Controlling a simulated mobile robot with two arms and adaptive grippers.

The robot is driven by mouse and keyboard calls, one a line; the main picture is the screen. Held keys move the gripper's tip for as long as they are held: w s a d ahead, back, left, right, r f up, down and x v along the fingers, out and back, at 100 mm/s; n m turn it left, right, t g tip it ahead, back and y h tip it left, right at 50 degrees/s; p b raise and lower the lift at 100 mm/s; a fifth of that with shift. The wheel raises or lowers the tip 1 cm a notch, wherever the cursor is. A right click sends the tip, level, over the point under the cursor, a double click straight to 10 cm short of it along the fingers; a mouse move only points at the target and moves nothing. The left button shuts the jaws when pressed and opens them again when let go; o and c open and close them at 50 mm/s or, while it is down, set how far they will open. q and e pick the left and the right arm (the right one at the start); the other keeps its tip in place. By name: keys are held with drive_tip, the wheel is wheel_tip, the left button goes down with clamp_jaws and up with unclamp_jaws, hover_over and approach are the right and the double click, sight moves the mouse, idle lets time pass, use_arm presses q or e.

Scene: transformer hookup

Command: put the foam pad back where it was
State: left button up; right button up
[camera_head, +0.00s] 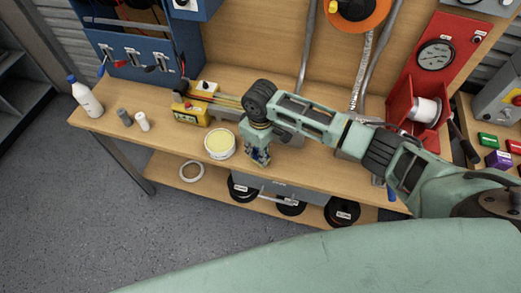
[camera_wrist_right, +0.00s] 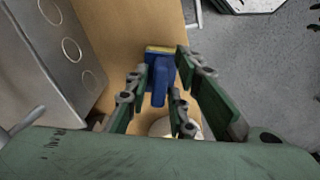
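The foam pad, a blue block with a handle and a yellow strip along one end (camera_wrist_right: 160,72), is between the fingers of my right gripper in the right wrist view. The fingertips of my right gripper (camera_wrist_right: 164,55) look closed against its sides. In the head view my right gripper (camera_head: 258,157) points down near the front edge of the wooden bench, and only bits of blue and yellow show between its fingers. I cannot tell whether the pad touches the bench. My left gripper is not in view.
A round tub with pale yellow content (camera_head: 219,145) stands just left of the right gripper. A yellow device (camera_head: 190,114) is behind it. A white bottle (camera_head: 86,98) and two small cylinders stand at left. Black reels (camera_head: 342,212) lie on the lower shelf.

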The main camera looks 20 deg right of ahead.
drive_tip(key=shift+o, duration=0.5)
drive_tip(key=shift+r, duration=0.15)
wheel_tip(320, 180, up, 12)
drive_tip(key=b, duration=0.1)
drive_tip(key=shift+b, duration=0.35)
